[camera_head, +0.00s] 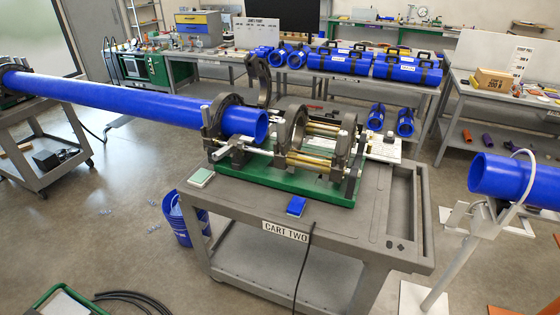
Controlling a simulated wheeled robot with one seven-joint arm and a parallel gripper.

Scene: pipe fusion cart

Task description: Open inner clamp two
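The fusion machine with its clamps sits on a green base (262,183) on top of the grey cart labelled CART TWO (375,205). A dark clamp (213,117) surrounds a long blue pipe (130,97) near its open right end. A curved dark clamp half (258,80) stands raised behind that pipe end. Farther right is another dark ring-shaped clamp (292,125), with no pipe seen in it, and a dark clamp (345,142) at the right end of the machine. No label shows which is inner clamp two, and their latches are too small to make out. My gripper is not in view.
A blue pipe on a white stand (505,180) is right of the cart. A blue bucket (185,218) stands on the floor at left. A blue item (296,206) with a black cable lies at the cart's front edge. Benches with pipes and tools line the back.

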